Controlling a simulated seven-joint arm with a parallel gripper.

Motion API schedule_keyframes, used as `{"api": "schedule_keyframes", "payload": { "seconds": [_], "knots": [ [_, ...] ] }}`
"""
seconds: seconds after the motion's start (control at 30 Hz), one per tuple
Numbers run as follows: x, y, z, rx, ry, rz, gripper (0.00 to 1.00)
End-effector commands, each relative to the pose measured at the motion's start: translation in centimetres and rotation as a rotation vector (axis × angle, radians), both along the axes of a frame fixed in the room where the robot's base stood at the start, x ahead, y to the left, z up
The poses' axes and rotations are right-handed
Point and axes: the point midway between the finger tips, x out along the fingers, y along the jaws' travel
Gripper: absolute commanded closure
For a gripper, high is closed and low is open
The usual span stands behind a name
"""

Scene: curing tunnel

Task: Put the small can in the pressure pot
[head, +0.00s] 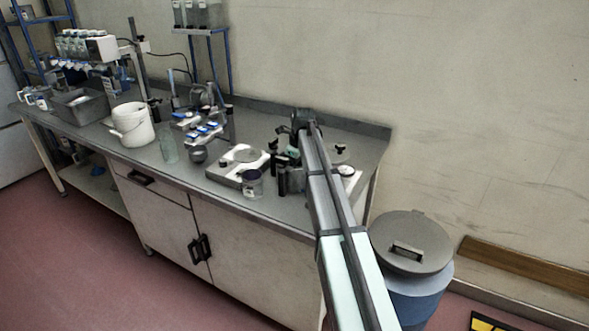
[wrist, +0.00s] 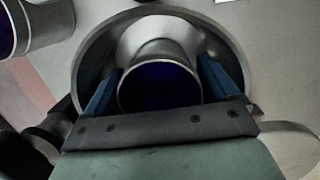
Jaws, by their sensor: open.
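In the wrist view the small can (wrist: 160,50) is a grey metal cylinder with a dark blue inside, its open mouth facing the camera. My gripper (wrist: 160,72) is open, with one blue finger on each side of the can; contact is not clear. The wide metal rim of the pressure pot (wrist: 237,62) curves around the can and fingers. The can appears within the rim; whether it rests on the pot's floor is hidden. In the head view my arm covers most of this spot, and neither the can nor the pot can be made out clearly.
Another cylinder with a dark blue inside (wrist: 12,32) stands close by in the wrist view. A clear jar (head: 253,186) and a white flat-topped device (head: 235,168) stand left of my arm. A white bucket (head: 132,126) is farther left. A lidded blue bin (head: 415,285) is on the floor.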

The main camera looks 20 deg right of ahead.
Motion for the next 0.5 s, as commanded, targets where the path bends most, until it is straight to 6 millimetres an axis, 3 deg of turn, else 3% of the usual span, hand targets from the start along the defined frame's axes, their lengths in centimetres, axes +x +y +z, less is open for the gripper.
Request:
{"api": "schedule_keyframes", "payload": {
  "seconds": [0.17, 0.5],
  "knots": [
    [-0.1, -0.2, 1.6, 0.000, -0.001, 0.000, 0.12],
    [-0.7, -0.8, 7.8, -0.001, -0.002, 0.000, 0.12]
  ]
}}
